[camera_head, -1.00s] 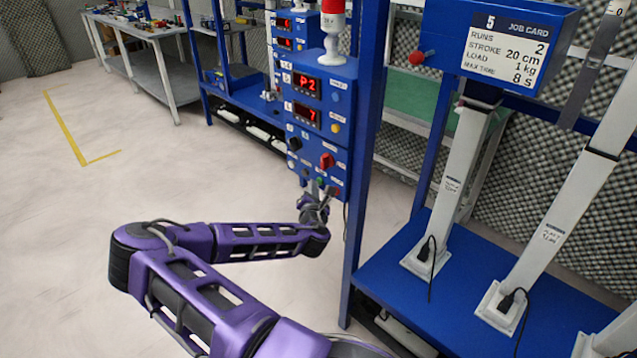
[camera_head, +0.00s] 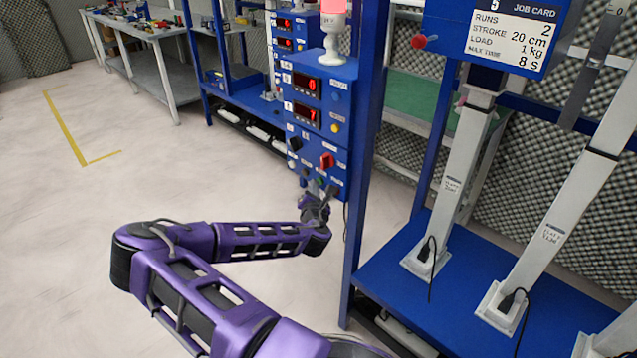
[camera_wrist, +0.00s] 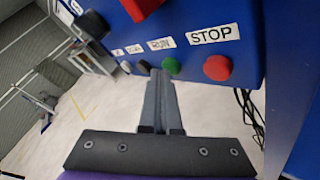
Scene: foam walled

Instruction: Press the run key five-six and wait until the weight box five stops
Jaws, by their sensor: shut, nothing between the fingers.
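The blue control box (camera_head: 318,130) stands left of the station marked by the job card (camera_head: 505,32), partly cut off at the top. In the wrist view, the green key (camera_wrist: 172,66) sits by the RUN label, left of the red STOP key (camera_wrist: 217,68). My gripper (camera_wrist: 160,75) is shut and empty, its tips at the box face, just left of the green key. I cannot tell whether they touch or press anything. In the head view my gripper (camera_head: 316,195) is at the lower part of the box. I cannot make out weight box five.
Two white columns (camera_head: 460,180) stand on the blue bench (camera_head: 400,255) to the right. A blue post (camera_head: 367,150) stands just right of the control box. A grey table (camera_head: 150,60) with small items is at the back left. The floor to the left is clear.

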